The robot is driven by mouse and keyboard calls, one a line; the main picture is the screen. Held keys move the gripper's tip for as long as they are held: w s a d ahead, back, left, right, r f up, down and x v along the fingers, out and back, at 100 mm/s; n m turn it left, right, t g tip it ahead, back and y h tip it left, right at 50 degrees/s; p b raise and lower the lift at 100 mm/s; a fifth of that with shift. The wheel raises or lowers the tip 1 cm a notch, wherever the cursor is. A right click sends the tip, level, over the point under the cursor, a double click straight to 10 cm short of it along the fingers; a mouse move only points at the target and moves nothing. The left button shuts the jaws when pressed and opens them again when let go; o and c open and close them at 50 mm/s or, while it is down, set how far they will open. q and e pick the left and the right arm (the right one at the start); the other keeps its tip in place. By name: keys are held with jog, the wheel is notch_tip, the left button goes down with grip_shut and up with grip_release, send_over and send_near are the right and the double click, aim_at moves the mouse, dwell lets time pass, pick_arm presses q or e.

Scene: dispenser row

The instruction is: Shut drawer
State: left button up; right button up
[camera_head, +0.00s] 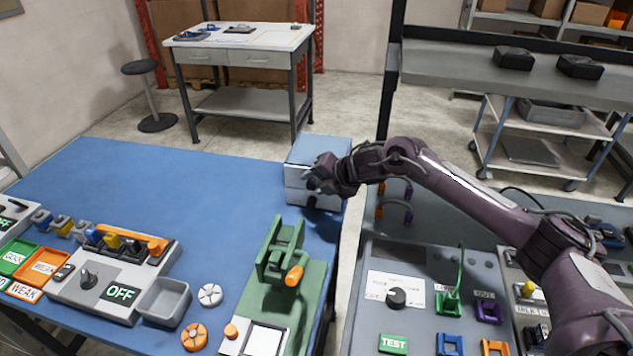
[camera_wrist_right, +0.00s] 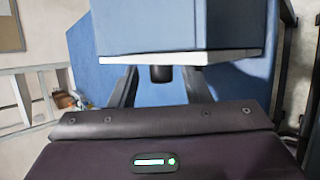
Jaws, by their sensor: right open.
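The drawer unit (camera_head: 318,150) is a small box with a blue-grey top and white front, at the far right corner of the blue table. In the right wrist view its blue body (camera_wrist_right: 175,25) fills the top, with a white edge below. A dark handle (camera_wrist_right: 161,73) sticks out under that edge. My right gripper (camera_head: 314,182) is at the front of the unit and hides part of it. In the wrist view its open fingers (camera_wrist_right: 162,88) lie either side of the handle; contact cannot be told. How far the drawer is out is unclear. My left gripper is out of view.
A green press (camera_head: 280,255) with an orange knob stands in front of the unit. A grey bin (camera_head: 163,300) and a switch box (camera_head: 105,285) stand at the left. A grey panel bench (camera_head: 420,265) lies right. The blue table's (camera_head: 180,195) middle is clear.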

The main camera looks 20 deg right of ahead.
jog(key=shift+s+d+r, duration=0.3)
jog(key=shift+s+d, duration=0.05)
jog(key=shift+d, duration=0.05)
jog(key=b+v, duration=0.1)
jog(key=v, duration=0.5)
jog(key=shift+s+r+b, duration=0.25)
jog(key=shift+r+b, duration=0.05)
jog(key=shift+b, duration=0.05)
jog(key=shift+a+f, duration=0.1)
